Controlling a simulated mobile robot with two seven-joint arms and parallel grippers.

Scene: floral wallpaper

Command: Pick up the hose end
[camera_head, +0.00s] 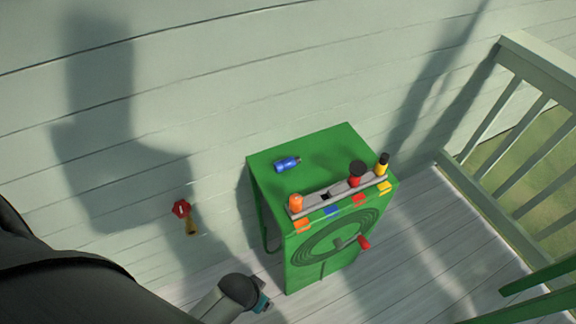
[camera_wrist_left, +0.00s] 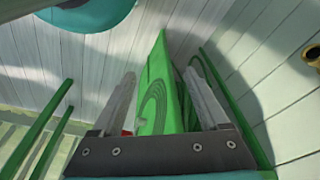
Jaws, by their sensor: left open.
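A green hose reel box (camera_head: 330,265) stands on the deck against the wall, with a coiled hose pattern on its front. A thin green hose length (camera_head: 265,232) hangs at its left side. I cannot tell exactly where the hose end is. My left gripper (camera_wrist_left: 162,74) is open, and the green box (camera_wrist_left: 155,100) shows between and beyond its fingers. In the head view my left wrist is at the bottom, left of the box, with its fingers hidden. My right gripper is not in view.
A blue nozzle (camera_head: 287,164) lies on the box top, beside a grey rack (camera_head: 330,195) holding several coloured nozzles. A red crank handle (camera_head: 364,242) sticks out in front. A red-handled brass tap (camera_head: 182,210) is on the wall. A pale railing (camera_head: 500,225) stands right.

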